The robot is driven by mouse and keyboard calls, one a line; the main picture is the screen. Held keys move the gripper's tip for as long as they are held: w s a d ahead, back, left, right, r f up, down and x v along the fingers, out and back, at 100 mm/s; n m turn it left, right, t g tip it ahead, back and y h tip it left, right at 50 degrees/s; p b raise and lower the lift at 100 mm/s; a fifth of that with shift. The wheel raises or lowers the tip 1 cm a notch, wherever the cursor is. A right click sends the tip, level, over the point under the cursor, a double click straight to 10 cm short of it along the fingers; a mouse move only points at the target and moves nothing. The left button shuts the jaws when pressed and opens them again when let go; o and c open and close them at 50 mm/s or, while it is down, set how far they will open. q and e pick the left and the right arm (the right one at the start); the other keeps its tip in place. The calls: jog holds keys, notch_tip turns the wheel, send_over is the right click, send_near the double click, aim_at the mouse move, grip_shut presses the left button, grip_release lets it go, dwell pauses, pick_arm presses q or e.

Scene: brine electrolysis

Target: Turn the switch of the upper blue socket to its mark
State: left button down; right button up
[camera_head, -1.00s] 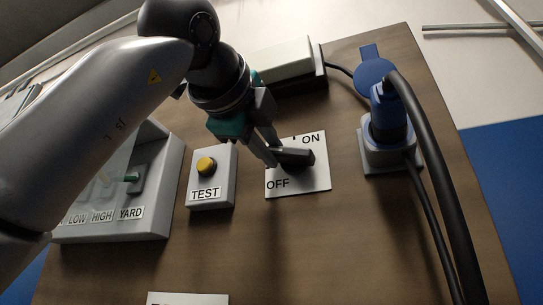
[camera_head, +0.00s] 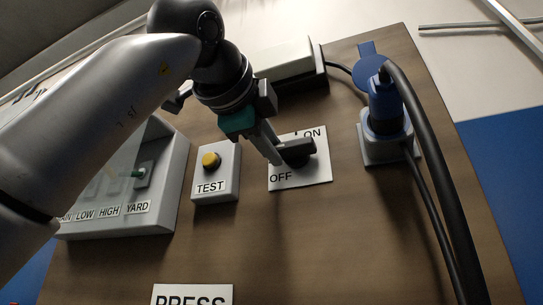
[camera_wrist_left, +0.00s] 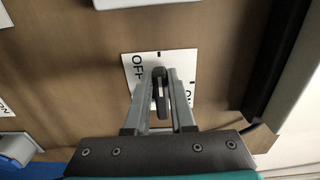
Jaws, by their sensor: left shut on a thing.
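The switch is a black knob (camera_head: 302,149) on a white plate (camera_head: 316,175) marked ON and OFF, left of the upright blue socket (camera_head: 385,112). My left gripper (camera_head: 276,154) reaches down to the plate and is shut on the knob. In the left wrist view the knob (camera_wrist_left: 160,88) sits between the two fingers (camera_wrist_left: 162,95). There it lies nearly upright in the picture, toward the small mark at the plate's top edge beside OFF. Another small mark shows at the plate's right edge. The fingers hide part of the plate. My right gripper is not seen.
A grey box with a yellow button (camera_head: 211,160) labelled TEST stands left of the plate. A thick black cable (camera_head: 440,170) runs from the blue plug. A switch panel (camera_head: 110,225) is at far left, and a white-topped box (camera_head: 284,58) stands behind.

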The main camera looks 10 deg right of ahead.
pick_arm(q)
jog(key=c, duration=0.8)
grip_release()
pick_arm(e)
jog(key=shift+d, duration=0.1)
pick_arm(q)
jog(key=shift+o, duration=0.2)
jog(key=b+v, duration=0.2)
jog(key=v, duration=1.3)
jog(key=shift+b, duration=0.4)
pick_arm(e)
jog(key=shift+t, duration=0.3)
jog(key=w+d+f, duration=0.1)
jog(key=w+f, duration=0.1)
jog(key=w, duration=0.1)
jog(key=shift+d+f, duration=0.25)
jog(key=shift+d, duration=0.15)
pick_arm(q)
jog(key=shift+a, duration=0.1)
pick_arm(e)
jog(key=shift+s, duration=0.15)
